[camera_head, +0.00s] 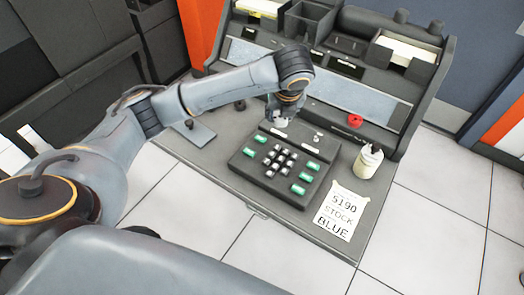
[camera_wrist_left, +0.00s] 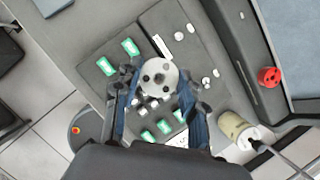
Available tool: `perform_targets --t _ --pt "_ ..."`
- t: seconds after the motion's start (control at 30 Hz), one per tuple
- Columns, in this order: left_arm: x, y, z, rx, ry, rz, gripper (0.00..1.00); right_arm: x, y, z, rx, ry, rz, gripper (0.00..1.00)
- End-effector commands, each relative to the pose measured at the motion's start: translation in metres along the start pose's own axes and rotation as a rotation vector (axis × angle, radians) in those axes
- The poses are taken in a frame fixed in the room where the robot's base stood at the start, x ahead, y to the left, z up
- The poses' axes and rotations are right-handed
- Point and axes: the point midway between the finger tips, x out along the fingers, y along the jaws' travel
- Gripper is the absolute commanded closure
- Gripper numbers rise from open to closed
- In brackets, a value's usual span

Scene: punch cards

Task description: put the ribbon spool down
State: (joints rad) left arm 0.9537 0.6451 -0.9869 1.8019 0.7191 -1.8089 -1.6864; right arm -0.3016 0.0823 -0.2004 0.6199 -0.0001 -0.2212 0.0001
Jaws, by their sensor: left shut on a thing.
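The ribbon spool (camera_wrist_left: 158,76) is a pale grey disc with dark holes. It sits between the two fingers of my left gripper (camera_wrist_left: 157,92) in the left wrist view, over the keypad unit (camera_wrist_left: 185,60). In the head view my left gripper (camera_head: 280,113) points down above the back part of the dark keypad unit (camera_head: 252,178) and is shut on the spool, of which only a small pale part (camera_head: 281,123) shows. The gap between spool and keypad unit is hard to judge. My right gripper is not in view.
The keypad unit has green and pale keys. A cream bottle (camera_head: 367,161) and a paper sheet (camera_head: 341,210) reading "5190 STOCK BLUE" are at the right of the desk (camera_head: 213,170). A red knob (camera_head: 355,120) is on the console's right.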

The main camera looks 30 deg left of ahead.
Motion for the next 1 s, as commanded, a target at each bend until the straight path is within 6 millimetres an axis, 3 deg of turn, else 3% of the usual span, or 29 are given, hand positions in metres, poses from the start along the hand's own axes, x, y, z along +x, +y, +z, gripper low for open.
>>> perform_targets --t 0.03,0.2,0.37,0.73,0.9,1.0 --pt "0.011 0.001 0.002 0.062 0.003 -0.027 0.83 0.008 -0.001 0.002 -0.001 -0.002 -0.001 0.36" --pt "0.02 0.001 0.011 0.221 0.002 -0.092 0.83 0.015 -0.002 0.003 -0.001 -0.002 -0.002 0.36" --pt "0.029 0.007 0.019 0.269 0.003 -0.109 0.83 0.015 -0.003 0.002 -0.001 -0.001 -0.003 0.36" --pt "0.089 0.065 0.064 0.268 0.005 -0.106 0.83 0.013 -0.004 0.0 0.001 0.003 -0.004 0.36" --pt "0.126 0.079 0.068 0.27 0.004 -0.109 0.83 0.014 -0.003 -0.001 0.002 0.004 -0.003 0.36" --pt "0.138 0.084 0.07 0.271 0.004 -0.11 0.83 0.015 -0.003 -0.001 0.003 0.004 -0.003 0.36"
